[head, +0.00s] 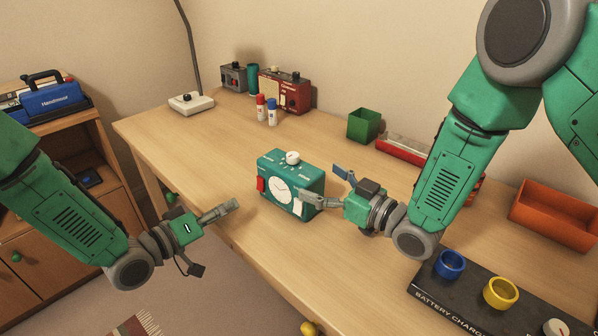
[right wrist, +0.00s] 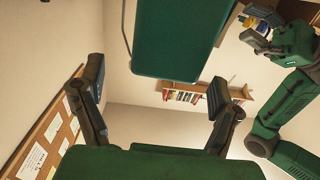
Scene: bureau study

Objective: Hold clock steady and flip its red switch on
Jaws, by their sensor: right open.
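The teal clock (head: 312,183) stands upright on the desk, with a round white dial on its front and a white knob on top. Its red switch (head: 261,185) is on the left side of the front; its on or off position is too small to tell. My right gripper (head: 322,181) is open at the clock's right side, one finger near the front right corner and the other behind. In the right wrist view the clock (right wrist: 175,40) shows above and between the spread fingers. My left gripper (head: 234,206) is left of the clock, apart from the switch; its finger gap is not clear.
A black battery charger (head: 470,300) with coloured rings lies at front right. An orange bin (head: 553,215), a green bin (head: 364,125) and a red tray (head: 402,150) stand along the back. Two marker bottles (head: 267,112) stand behind the clock.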

